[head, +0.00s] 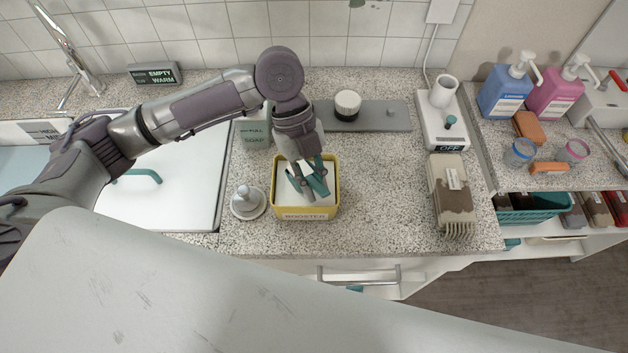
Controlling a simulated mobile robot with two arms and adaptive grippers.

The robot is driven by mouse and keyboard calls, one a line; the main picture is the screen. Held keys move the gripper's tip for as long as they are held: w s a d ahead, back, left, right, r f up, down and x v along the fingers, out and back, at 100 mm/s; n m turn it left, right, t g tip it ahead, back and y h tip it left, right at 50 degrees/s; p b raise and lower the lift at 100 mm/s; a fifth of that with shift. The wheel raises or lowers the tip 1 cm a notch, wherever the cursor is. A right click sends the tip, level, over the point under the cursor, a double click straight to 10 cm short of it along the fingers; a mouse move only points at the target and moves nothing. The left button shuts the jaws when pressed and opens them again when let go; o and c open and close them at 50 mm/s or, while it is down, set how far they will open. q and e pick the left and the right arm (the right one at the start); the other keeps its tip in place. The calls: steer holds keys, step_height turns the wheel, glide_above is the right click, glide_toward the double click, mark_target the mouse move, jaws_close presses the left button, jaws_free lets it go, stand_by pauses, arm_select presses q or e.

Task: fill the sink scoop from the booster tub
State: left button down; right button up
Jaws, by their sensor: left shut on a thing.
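The booster tub (306,215) is a yellow open box labelled BOOSTER on the speckled counter, with white contents inside. My left gripper (309,190) points down into the tub, its teal fingers inside the rim. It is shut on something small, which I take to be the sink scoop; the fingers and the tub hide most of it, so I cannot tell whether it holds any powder. My right gripper is not in view.
A pale round knobbed piece (248,203) stands close left of the tub. A grey soap container (255,134) is behind it. A white sink cover (180,170) lies left. A brown-stained brush-like item (451,195) lies right. The counter between (385,200) is clear. A scuffed pale panel (200,300) fills the foreground.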

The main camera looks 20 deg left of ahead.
mark_target(314, 182)
arm_select(q)
steer(key=shift+r+p, duration=4.1)
steer(key=shift+r, duration=0.4)
steer(key=shift+r+t+y+p, duration=0.1)
steer(key=shift+t+y+p, duration=0.75)
steer(key=shift+p, duration=0.2)
steer(key=shift+t+y+p, duration=0.85)
steer(key=shift+y+p, duration=0.1)
steer(key=shift+p, duration=0.05)
steer(key=shift+t+y, duration=0.3)
